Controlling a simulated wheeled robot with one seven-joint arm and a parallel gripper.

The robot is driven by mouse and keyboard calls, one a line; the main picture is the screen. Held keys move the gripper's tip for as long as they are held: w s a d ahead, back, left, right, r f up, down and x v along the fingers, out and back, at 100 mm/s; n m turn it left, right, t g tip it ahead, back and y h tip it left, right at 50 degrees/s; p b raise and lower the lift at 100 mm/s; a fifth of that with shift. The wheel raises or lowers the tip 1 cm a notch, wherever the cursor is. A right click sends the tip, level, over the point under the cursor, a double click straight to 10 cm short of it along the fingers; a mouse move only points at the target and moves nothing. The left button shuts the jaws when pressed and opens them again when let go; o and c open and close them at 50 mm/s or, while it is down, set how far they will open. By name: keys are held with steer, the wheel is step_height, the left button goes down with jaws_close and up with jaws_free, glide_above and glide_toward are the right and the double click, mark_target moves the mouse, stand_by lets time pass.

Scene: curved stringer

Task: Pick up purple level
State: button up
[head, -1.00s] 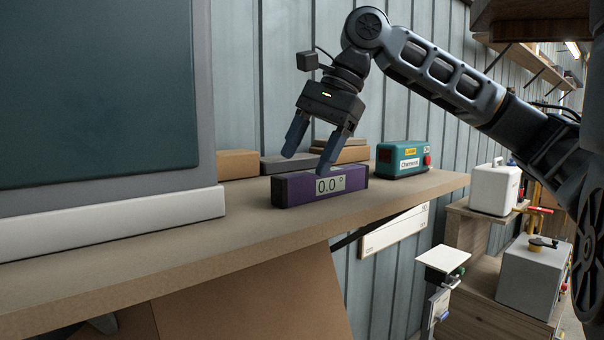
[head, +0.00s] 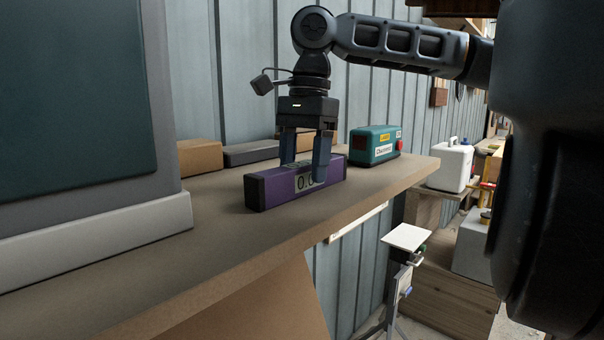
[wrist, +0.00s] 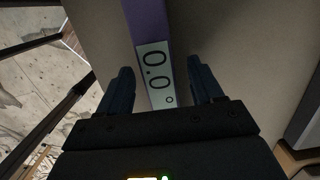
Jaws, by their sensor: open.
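The purple level (head: 276,189) is a long box with dark ends and a pale display, lying on the wooden shelf (head: 210,238). My gripper (head: 305,174) points down over it, with one finger on the near side, covering part of the display, and the other toward the far side. In the wrist view the level (wrist: 146,22) runs between the two open fingers of my gripper (wrist: 160,82), with its display between them. The fingers stand apart from its sides there. Whether they touch it is hard to tell.
A teal box (head: 374,146) with labels stands right of the level. A brown block (head: 199,157) and a grey block (head: 250,152) lie behind it. A large dark-panelled board (head: 70,100) stands at left. The shelf's front edge runs close by.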

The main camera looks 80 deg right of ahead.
steer(key=shift+a+f, duration=0.1)
steer(key=shift+f, duration=0.45)
steer(key=c, duration=1.2)
